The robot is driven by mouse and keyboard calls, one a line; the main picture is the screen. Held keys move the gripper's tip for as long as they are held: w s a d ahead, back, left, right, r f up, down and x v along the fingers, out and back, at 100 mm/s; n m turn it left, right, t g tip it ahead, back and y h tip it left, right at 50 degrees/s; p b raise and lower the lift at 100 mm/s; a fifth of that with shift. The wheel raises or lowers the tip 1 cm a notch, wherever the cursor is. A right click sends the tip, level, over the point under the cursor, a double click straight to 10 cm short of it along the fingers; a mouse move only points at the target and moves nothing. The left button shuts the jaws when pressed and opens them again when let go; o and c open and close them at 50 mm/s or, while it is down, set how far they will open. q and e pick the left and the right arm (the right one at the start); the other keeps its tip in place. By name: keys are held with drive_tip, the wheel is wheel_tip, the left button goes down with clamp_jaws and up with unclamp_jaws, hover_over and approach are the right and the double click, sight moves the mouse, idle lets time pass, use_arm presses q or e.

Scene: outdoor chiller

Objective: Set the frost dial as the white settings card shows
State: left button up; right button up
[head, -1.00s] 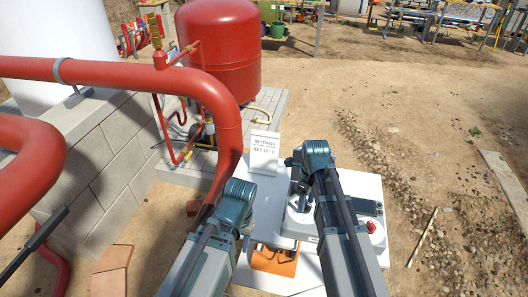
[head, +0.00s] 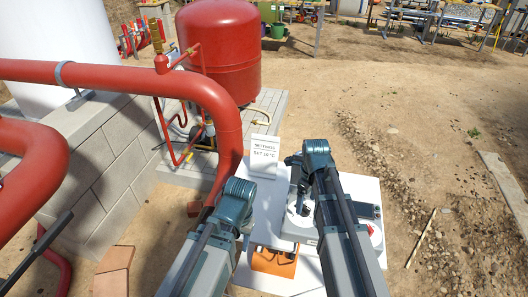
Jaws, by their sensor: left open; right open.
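The white settings card (head: 265,148) stands upright behind the white chiller unit (head: 262,218). Its heading reads "SETTINGS"; the line below looks like "SET 12 °C", but the digits are small and unsure. A round pale dial housing with a dark centre (head: 305,210) shows partly on the unit, between my arms; its pointer and scale cannot be read. My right gripper (head: 299,186) is open over the dial area, its fingers partly hidden by my arm. I cannot tell whether it touches the dial. My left gripper (head: 247,232) is open and empty, left of the dial.
A red knob (head: 371,229) and a dark panel (head: 367,211) sit on the unit's right side. An orange part (head: 274,262) is at its front. A thick red pipe (head: 226,130) bends down close at left, by a block wall (head: 100,165). Bare ground lies right.

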sight(306, 207)
drive_tip(key=shift+r+p, duration=1.8)
drive_tip(key=shift+r, duration=0.5)
drive_tip(key=shift+r, duration=0.1)
wheel_tip(306, 207, up, 14)
drive_tip(key=p, duration=1.3)
drive_tip(key=shift+f+p, duration=0.25)
drive_tip(key=shift+p, duration=0.1)
drive_tip(key=s+a+f+n+b, duration=0.5)
drive_tip(key=s+f+n+b, duration=0.1)
drive_tip(key=n, duration=0.9)
drive_tip(key=s+a+f+n+h+b, duration=0.1)
drive_tip(key=s+a+f+n+b, duration=0.4)
drive_tip(key=n, duration=1)
drive_tip(key=shift+s+a+f+n+b, duration=0.25)
drive_tip(key=shift+s+f+n+b, duration=0.2)
drive_tip(key=shift+s, duration=1.2)
